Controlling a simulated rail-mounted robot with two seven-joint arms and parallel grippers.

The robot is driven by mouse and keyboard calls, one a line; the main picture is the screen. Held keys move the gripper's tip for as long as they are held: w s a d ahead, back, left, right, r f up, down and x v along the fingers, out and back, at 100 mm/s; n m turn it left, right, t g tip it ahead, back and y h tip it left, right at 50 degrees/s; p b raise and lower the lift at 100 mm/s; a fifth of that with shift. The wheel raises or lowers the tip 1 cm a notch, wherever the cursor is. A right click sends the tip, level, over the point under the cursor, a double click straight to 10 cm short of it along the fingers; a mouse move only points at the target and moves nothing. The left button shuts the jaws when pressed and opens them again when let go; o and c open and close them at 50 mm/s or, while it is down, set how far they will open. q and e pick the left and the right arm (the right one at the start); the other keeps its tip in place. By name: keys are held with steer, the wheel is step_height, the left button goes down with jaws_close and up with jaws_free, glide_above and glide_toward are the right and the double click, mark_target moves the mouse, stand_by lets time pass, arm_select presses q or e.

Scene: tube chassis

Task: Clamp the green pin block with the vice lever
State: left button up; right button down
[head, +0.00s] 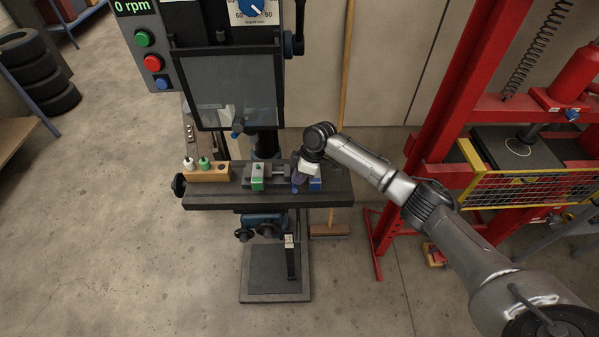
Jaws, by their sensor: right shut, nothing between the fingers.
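A grey vice (277,172) lies on the drill press table. A green block (257,183) shows at the vice's left end; whether the jaws touch it is too small to tell. A blue part (315,184) shows at the right end, partly beside my gripper. My right gripper (299,184) points down at the vice's right end, shut and empty. It hides part of that end, and I cannot make out the vice lever or whether the gripper touches it. My left gripper is not in view.
A wooden block (208,174) with a white-topped and a green-topped piece stands at the table's left. The drill press's clear guard (235,100) hangs above the dark table (230,200). A red press frame (432,130) stands to the right, behind my right arm.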

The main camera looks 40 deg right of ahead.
stand_by(0.3)
steer(key=f+t+p, duration=0.1)
steer(key=s+a+f+t+h+p, duration=0.1)
steer(key=f+p, duration=0.1)
steer(key=s+f+t+h+p, duration=0.1)
steer(key=f+p, duration=0.1)
steer(key=shift+a+n, duration=0.4)
steer(key=shift+s+r, duration=0.1)
steer(key=shift+r, duration=0.05)
steer(key=a+p+v, duration=0.1)
steer(key=p+v, duration=0.4)
steer(key=v, duration=0.8)
steer(key=shift+r, duration=0.4)
